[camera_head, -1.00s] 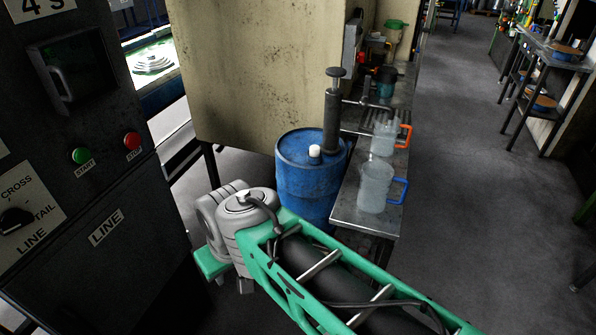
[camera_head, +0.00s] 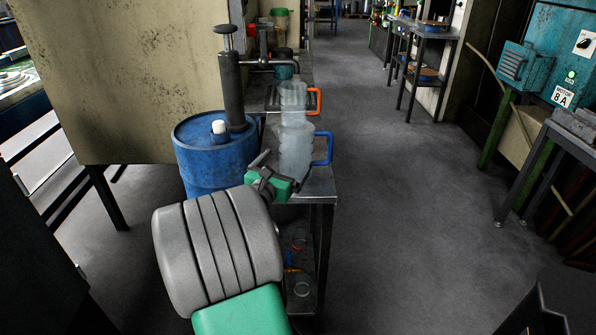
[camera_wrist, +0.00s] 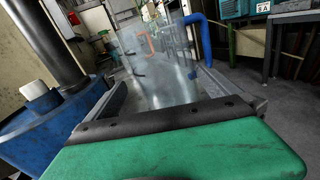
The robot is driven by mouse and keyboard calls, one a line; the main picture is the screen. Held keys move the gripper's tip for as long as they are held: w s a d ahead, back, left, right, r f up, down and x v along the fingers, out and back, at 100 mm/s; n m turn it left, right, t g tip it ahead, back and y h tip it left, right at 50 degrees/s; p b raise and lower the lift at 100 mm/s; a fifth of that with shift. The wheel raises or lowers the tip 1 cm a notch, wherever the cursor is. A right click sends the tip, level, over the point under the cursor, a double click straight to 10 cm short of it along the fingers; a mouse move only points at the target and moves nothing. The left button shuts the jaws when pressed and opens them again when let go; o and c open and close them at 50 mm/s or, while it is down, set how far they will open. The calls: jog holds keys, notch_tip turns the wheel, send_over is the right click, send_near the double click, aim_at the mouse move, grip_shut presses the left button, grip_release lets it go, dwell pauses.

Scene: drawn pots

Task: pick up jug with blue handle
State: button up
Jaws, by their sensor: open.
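The clear jug with the blue handle (camera_head: 296,152) stands upright near the front end of the narrow metal bench, its handle on the right side. In the wrist view the jug (camera_wrist: 160,78) fills the middle, just beyond my gripper's dark edge. My gripper (camera_head: 279,175), green and dark, is open at the jug's lower left in the head view. It is close to the jug; whether it touches cannot be told. Part of the jug's base is hidden behind the gripper.
A similar jug with an orange handle (camera_head: 292,96) stands right behind. A blue drum (camera_head: 212,160) with a pump stands left of the bench (camera_head: 318,188). Glassware lies on the shelf below. The floor (camera_head: 410,210) to the right is clear.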

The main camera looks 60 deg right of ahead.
jog(key=shift+s+d+f+n, duration=0.15)
jog(key=shift+d+f+n, duration=0.15)
jog(key=shift+n, duration=0.1)
jog(key=d+b, duration=0.1)
jog(key=d, duration=0.6)
jog(key=shift+d+r, duration=0.1)
jog(key=shift+d, duration=0.3)
jog(key=c, duration=1.2)
jog(key=shift+c, duration=0.8)
jog(key=shift+r, duration=0.15)
